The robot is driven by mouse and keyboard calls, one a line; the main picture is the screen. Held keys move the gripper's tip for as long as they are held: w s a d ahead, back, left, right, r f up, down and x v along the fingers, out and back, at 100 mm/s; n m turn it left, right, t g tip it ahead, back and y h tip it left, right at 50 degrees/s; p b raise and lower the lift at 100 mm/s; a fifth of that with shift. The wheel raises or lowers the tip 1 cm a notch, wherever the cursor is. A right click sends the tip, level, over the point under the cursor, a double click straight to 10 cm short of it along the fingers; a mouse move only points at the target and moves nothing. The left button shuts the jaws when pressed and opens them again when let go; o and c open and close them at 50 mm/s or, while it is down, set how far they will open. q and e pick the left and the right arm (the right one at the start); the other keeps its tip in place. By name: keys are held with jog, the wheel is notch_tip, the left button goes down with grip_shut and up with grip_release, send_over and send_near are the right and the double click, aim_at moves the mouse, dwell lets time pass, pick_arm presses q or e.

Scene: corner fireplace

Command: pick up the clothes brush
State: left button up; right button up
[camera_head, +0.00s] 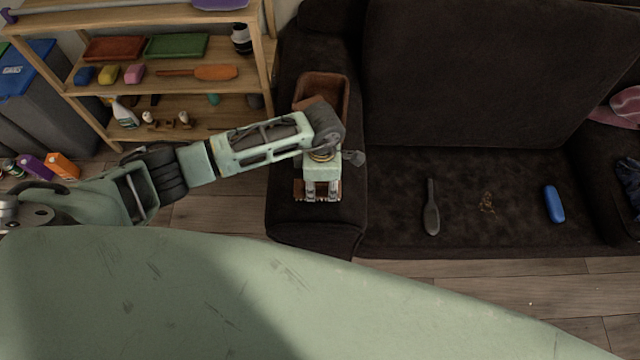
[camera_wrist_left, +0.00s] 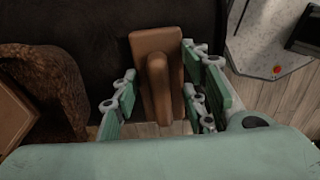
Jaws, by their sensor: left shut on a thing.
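The clothes brush, a brown wooden block with a raised rounded grip (camera_wrist_left: 158,85), sits between the fingers of my left gripper (camera_head: 321,197). In the wrist view the green and grey finger pads stand on either side of it, and the gripper is shut on it. In the head view only small brown ends of the brush (camera_head: 298,188) show beside the fingers, over the front of the dark sofa's left armrest (camera_head: 285,222). I cannot tell whether the brush touches the armrest. Its underside is hidden. My right gripper is not in view.
A brown box-shaped container (camera_head: 337,84) stands on the armrest behind the gripper. A dark long-handled object (camera_head: 431,210), crumbs (camera_head: 487,203) and a blue case (camera_head: 553,204) lie on the sofa seat. A wooden shelf (camera_head: 177,55) with several items stands at the left.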

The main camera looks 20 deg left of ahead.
pick_arm(q)
notch_tip(320, 180, up, 4)
jog(key=shift+d+r+b, duration=0.1)
jog(key=shift+d+b, duration=0.05)
jog(key=shift+b, duration=0.2)
jog(key=s+d+r+b, duration=0.1)
jog(key=s+d+r, duration=0.2)
jog(key=d+r, duration=0.3)
jog(key=d, duration=0.4)
jog(key=shift+s+d+r+b, duration=0.3)
jog(key=shift+d+r+b, duration=0.05)
jog(key=shift+d+b, duration=0.05)
